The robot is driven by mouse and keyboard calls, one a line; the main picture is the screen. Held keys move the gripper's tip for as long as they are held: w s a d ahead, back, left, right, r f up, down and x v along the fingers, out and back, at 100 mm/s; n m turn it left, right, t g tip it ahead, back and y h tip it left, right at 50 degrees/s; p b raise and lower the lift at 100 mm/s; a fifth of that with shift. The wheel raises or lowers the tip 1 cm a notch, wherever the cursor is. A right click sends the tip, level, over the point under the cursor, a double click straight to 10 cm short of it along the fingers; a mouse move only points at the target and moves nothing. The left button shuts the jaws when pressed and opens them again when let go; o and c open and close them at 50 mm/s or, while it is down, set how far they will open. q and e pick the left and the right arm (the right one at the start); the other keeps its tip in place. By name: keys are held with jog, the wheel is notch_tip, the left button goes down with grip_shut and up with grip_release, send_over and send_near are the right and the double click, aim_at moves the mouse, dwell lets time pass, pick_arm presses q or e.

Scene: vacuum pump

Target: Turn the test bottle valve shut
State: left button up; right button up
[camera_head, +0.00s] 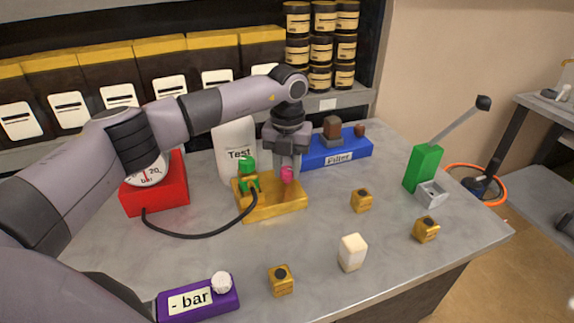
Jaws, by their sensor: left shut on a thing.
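The white test bottle (236,140), labelled "Test", stands at the back middle of the table, partly hidden by my left arm. In front of it is a yellow base (272,203) with a green fitting (248,174) on its left and a small pink valve knob (287,174) on its right. My left gripper (287,168) points down over the right side of the base, with its fingers at the pink knob and shut on it. The knob's turn angle is too small to tell. My right gripper is not in view.
A red gauge box (157,195) stands left, joined by a black hose (190,236) to the green fitting. A blue filter block (338,151) is behind right. A green lever pump (424,168) stands right. Small yellow blocks (361,200), a white block (352,252) and a purple "- bar" box (198,299) are in front.

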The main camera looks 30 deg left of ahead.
aim_at(288, 169)
pick_arm(q)
jog(key=m, duration=0.6)
jog(key=shift+d, duration=0.1)
jog(key=m, duration=0.5)
jog(key=shift+m, duration=0.5)
jog(key=o, duration=1.1)
jog(key=shift+c, duration=0.2)
jog(key=shift+r+b, duration=0.5)
jog(key=shift+r, duration=3.15)
